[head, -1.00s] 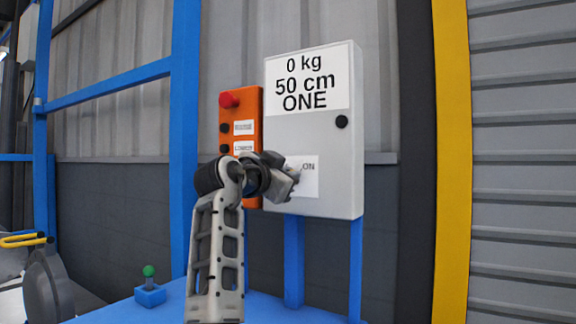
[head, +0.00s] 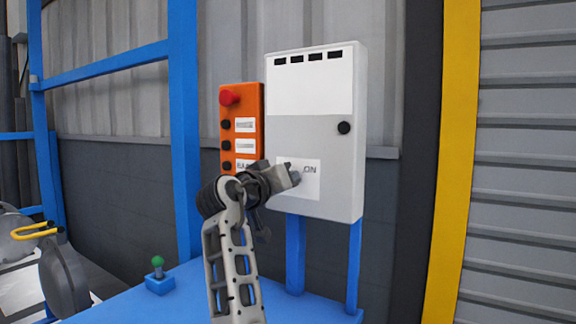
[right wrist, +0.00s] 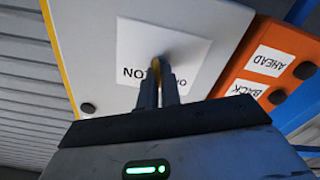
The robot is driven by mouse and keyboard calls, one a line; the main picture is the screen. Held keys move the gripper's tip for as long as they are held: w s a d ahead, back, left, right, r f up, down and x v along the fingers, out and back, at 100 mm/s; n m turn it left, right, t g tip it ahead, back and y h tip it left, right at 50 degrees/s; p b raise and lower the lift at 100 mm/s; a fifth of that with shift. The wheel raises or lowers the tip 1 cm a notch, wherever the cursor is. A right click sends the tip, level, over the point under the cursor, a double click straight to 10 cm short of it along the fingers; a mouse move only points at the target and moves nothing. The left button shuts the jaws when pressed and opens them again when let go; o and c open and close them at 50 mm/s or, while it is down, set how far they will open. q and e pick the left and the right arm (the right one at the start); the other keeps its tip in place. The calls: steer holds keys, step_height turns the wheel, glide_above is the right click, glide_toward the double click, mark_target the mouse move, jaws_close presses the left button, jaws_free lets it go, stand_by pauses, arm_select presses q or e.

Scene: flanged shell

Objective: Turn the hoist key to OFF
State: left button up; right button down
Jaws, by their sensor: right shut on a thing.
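The grey control box (head: 313,190) stands upright on blue posts, with a white key label (head: 312,188) low on its front. "ON" is readable at the right of that label. My right gripper (head: 295,174) reaches the label from the left. In the right wrist view the label (right wrist: 132,50) appears upside down, and my right gripper (right wrist: 158,85) is shut on the hoist key (right wrist: 156,68), a small yellowish piece between the fingertips. The fingers hide most of the key and part of the second word. The key's exact angle cannot be told. My left gripper is out of view.
An orange button panel (head: 229,152) with a red knob (head: 229,97) stands just left of the box. The box's upper display (head: 310,90) is blank white below several dark slots. A green-topped joystick (head: 157,268) sits on the blue surface (head: 190,300).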

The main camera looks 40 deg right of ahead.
steer(key=shift+f+n+p, duration=0.1)
steer(key=shift+n+p, duration=1.4)
steer(key=shift+n, duration=0.3)
steer(key=shift+f, duration=0.1)
steer(key=c, duration=1.6)
jaws_free()
steer(key=b+v, duration=0.2)
steer(key=v, duration=1.4)
